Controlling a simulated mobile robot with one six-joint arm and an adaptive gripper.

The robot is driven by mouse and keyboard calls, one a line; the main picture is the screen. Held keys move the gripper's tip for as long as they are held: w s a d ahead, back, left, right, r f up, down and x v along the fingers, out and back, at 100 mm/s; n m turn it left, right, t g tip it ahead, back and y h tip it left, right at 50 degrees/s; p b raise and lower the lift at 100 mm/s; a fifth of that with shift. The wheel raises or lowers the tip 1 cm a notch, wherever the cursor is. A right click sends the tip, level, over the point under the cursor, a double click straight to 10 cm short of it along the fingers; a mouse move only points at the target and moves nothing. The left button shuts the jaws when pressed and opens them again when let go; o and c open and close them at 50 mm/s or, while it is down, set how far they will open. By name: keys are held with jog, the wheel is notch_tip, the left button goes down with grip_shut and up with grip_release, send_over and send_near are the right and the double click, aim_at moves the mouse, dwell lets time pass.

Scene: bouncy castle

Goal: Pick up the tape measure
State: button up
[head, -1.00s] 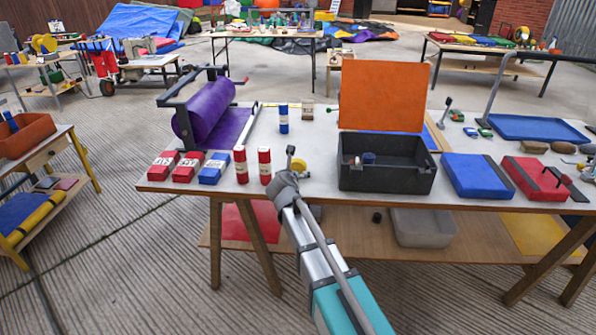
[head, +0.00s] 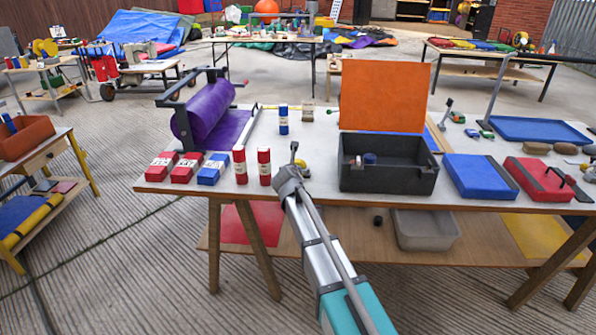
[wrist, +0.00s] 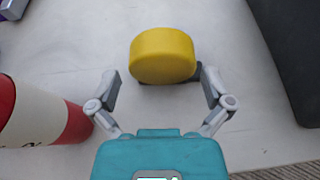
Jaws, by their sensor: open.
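The tape measure (wrist: 162,55) is a round yellow case with a dark part behind and below it. In the wrist view it sits on the pale table top, ahead of and between the fingers of my gripper (wrist: 159,82). The fingers are open, spread to either side of it; I cannot tell whether they touch it. In the head view only a bit of the yellow tape measure (head: 303,166) shows, mostly hidden behind my gripper (head: 294,150) at the table's front edge.
Two red cylinders (head: 265,167) stand left of my gripper; one is close to the left finger in the wrist view (wrist: 40,115). A black open box (head: 388,178) stands to the right. A blue cylinder (head: 283,120) stands farther back.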

aim_at(298, 160)
jog(key=shift+b+x, duration=0.95)
jog(key=shift+x, duration=1.65)
jog(key=shift+d, duration=0.1)
jog(key=c, duration=0.9)
jog(key=shift+r, duration=0.15)
notch_tip(298, 160, up, 3)
jog(key=p, duration=0.3)
jog(key=shift+s+d+r+p, duration=0.6)
jog(key=shift+s+r+p, duration=1.05)
jog(key=shift+s, duration=0.6)
jog(key=shift+s+d+r+p, duration=0.65)
jog(key=shift+s+r+p, duration=1)
jog(key=shift+s, duration=0.65)
jog(key=shift+s+d+r+p, duration=0.6)
jog(key=shift+s+r+p, duration=1.05)
jog(key=shift+s, duration=0.6)
